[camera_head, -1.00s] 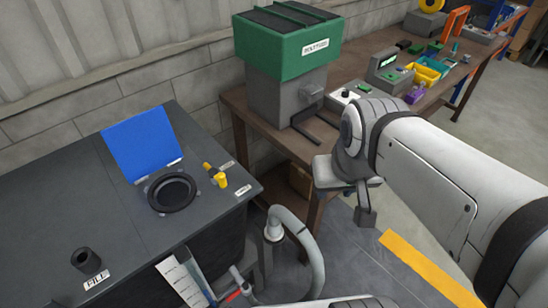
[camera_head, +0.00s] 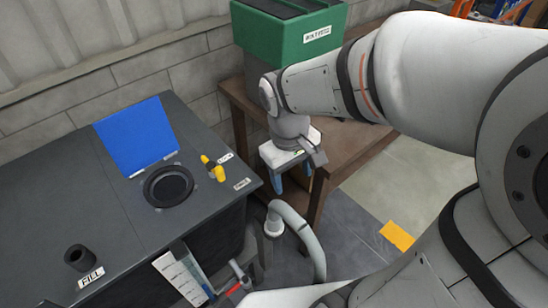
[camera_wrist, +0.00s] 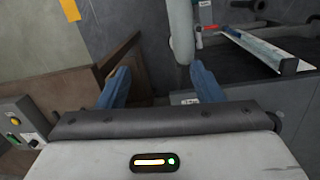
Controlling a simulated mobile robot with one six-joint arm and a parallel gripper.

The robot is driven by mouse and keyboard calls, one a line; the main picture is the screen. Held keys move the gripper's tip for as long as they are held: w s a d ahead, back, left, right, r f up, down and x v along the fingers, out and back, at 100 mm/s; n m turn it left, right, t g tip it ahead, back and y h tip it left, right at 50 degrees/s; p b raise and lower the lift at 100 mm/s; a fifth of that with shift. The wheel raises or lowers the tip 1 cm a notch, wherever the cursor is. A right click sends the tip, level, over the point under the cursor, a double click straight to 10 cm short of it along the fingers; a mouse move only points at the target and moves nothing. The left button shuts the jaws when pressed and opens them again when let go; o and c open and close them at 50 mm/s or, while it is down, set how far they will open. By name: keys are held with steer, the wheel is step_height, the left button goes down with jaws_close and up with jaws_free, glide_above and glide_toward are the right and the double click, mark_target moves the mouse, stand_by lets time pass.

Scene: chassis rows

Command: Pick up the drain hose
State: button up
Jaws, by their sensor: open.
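The drain hose (camera_head: 300,228) is a grey curved tube rising beside the dark tank's right side. Its top end sits at a pale fitting (camera_head: 274,226), and it bends over and down to the right. My gripper (camera_head: 292,184) is above and behind the hose top in the head view, with blue fingers pointing down, apart and empty. In the wrist view the hose (camera_wrist: 181,32) runs down from the top edge, beyond the gap between the open fingers (camera_wrist: 160,86) and nearer the right one. No contact shows.
The dark tank (camera_head: 60,175) has a raised blue lid (camera_head: 137,136), a round black opening (camera_head: 168,186) and a yellow valve (camera_head: 214,170). A wooden bench (camera_head: 235,100) with a green-topped machine (camera_head: 290,35) stands behind my gripper. A red-handled valve (camera_head: 235,287) and leaflet holder (camera_head: 180,275) are near the hose.

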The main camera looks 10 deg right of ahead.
mark_target(271, 211)
steer(key=w+a+f+n+g+h, duration=0.2)
steer(key=a+f+n, duration=0.35)
steer(key=f, duration=0.25)
steer(key=shift+m, duration=0.35)
steer(key=x, duration=0.5)
steer(key=a+x, duration=0.1)
steer(key=x, duration=0.2)
steer(key=shift+w+f, duration=0.15)
steer(key=shift+w, duration=0.1)
steer(key=shift+a, duration=0.1)
steer(key=shift+c, duration=0.2)
steer(key=c, duration=1.1)
steer(key=shift+c, duration=0.3)
step_height(271, 211, up, 10)
